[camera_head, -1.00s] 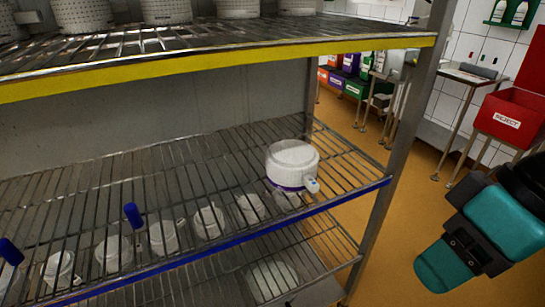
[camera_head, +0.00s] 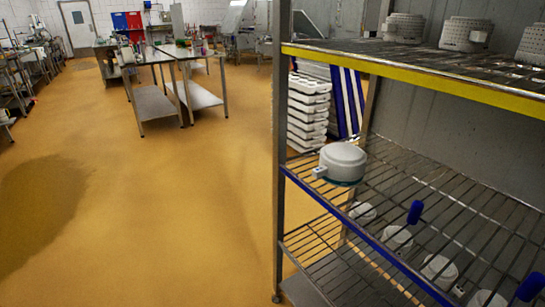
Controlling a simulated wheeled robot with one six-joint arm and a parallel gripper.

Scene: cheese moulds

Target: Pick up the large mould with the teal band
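The large white mould (camera_head: 343,158) with a dark teal band around its base stands upright on the middle wire shelf (camera_head: 410,165), close to the shelf's left end and blue front edge. Its top looks closed and slightly domed. A small white tag or clip sticks out at its lower left side. Nothing touches the mould from above. My gripper is not in view.
A yellow-edged upper shelf (camera_head: 420,72) holds several perforated moulds (camera_head: 466,33). A steel post (camera_head: 280,140) stands left of the mould. Open floor (camera_head: 170,210) lies left.

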